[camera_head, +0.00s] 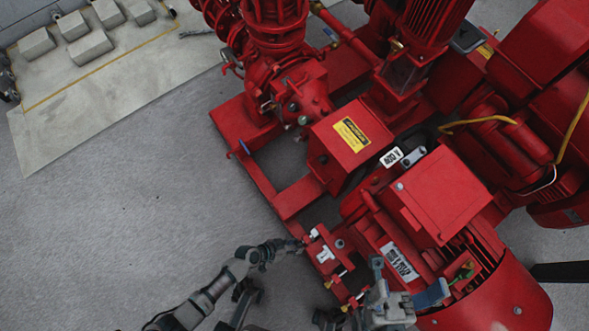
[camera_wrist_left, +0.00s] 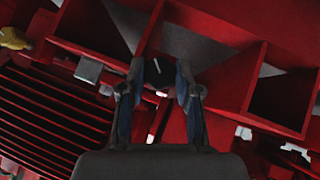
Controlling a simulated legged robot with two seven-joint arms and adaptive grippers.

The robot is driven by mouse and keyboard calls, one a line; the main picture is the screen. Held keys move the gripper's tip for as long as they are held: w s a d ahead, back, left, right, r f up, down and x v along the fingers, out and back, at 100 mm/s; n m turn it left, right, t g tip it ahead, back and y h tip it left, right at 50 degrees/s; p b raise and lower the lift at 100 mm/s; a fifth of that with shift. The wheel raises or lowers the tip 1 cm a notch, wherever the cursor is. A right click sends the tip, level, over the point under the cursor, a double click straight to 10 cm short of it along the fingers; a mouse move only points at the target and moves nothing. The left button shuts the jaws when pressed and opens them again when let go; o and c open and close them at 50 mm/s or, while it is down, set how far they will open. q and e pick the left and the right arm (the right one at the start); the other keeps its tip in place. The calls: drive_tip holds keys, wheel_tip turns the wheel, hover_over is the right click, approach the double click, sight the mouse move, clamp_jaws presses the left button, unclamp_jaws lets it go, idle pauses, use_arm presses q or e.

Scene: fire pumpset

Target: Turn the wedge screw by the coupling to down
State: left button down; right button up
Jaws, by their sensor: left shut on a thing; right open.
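The wedge screw shows in the left wrist view as a dark round head (camera_wrist_left: 151,72) with a short white line, which stands nearly upright in that picture. My left gripper (camera_wrist_left: 158,84) has its two fingers on either side of the head and is shut on it. In the head view my left gripper (camera_head: 297,243) reaches the edge of the red base frame, and its fingers hide the screw there. The red coupling cover (camera_head: 335,160) with a yellow label is up and to the right of it. My right gripper (camera_head: 408,280) is open and empty, in front of the motor.
The red motor (camera_head: 480,290) stands close to my right gripper. Red frame bars (camera_head: 295,197) and small brass-coloured fittings (camera_head: 345,308) are near my left gripper. The grey floor (camera_head: 130,220) at left is free. Grey blocks (camera_head: 90,48) lie on a pale slab at the top left.

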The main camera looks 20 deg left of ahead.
use_arm(q)
drive_tip(key=shift+a+f, duration=0.1)
idle(0.3)
drive_tip(key=shift+w+a+f+n+g+h+b, duration=0.15)
drive_tip(key=shift+n+g+h+b, duration=0.5)
drive_tip(key=shift+h, duration=0.5)
drive_tip(key=shift+w+a+n+g+h+b, duration=0.15)
drive_tip(key=shift+n+g+h+b, duration=0.2)
drive_tip(key=shift+n+h+b, duration=0.55)
drive_tip(key=shift+s+h, duration=0.1)
drive_tip(key=shift+h, duration=0.35)
drive_tip(key=c, duration=0.8)
unclamp_jaws()
drive_tip(key=v, duration=1.2)
